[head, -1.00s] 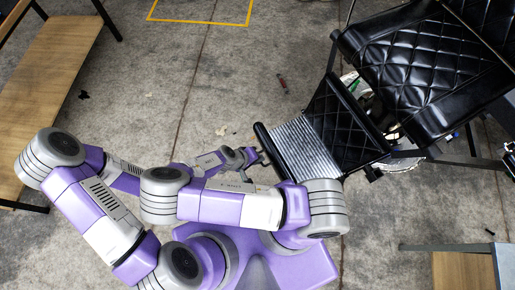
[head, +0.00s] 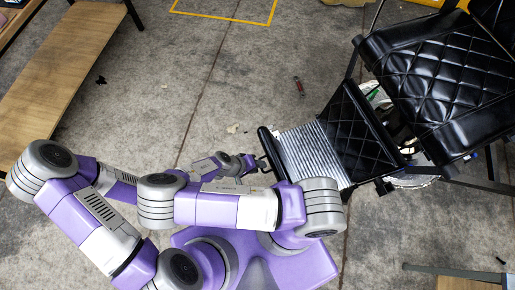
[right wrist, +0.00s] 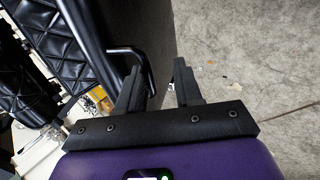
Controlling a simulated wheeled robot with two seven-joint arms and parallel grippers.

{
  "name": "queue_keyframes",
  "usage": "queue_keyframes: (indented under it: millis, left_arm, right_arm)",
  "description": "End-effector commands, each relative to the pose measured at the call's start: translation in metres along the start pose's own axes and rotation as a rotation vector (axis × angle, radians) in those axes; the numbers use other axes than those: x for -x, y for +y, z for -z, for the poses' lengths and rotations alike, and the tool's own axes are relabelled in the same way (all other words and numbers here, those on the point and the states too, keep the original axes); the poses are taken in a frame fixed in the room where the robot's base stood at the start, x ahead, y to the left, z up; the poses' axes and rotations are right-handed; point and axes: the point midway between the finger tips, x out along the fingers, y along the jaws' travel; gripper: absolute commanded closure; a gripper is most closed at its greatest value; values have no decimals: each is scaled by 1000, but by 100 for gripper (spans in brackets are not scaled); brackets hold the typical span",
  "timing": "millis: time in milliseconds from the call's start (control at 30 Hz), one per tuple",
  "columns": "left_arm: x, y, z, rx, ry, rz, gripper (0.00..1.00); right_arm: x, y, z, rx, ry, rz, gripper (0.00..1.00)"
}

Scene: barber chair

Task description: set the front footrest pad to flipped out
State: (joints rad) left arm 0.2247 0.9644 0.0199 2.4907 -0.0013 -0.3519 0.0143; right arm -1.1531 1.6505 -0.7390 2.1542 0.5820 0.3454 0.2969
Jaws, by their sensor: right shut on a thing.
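The front footrest pad (head: 271,152) shows in the head view as a narrow black strip along the outer edge of the ribbed metal footrest plate (head: 312,152). My right gripper (head: 263,164) is at the pad's outer side, near its middle. In the right wrist view, the right gripper's fingers (right wrist: 158,88) are either side of the edge of a dark panel, the pad (right wrist: 140,35). The gripper is shut on it; the exact contact is hard to see. My left gripper is not visible.
The black quilted leg rest (head: 358,138) and chair seat (head: 435,75) are at the right. A wooden bench (head: 75,70) stands at the left, and another wooden top (head: 465,284) is at the lower right. The concrete floor between is mostly clear, with a small red item (head: 299,87).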

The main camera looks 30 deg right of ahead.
Motion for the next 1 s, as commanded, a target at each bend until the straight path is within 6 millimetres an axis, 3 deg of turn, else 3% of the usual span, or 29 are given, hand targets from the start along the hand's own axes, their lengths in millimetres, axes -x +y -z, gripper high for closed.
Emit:
queue_keyframes:
  millis: [33,67,667,1000]
  left_arm:
    - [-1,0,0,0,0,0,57]
    - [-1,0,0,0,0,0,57]
    - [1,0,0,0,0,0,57]
    - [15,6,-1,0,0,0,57]
  right_arm:
    - [4,-21,2,3,15,43,100]
    - [4,-21,2,3,15,43,64]
    - [8,-18,2,6,15,45,64]
    - [52,24,1,4,11,37,64]
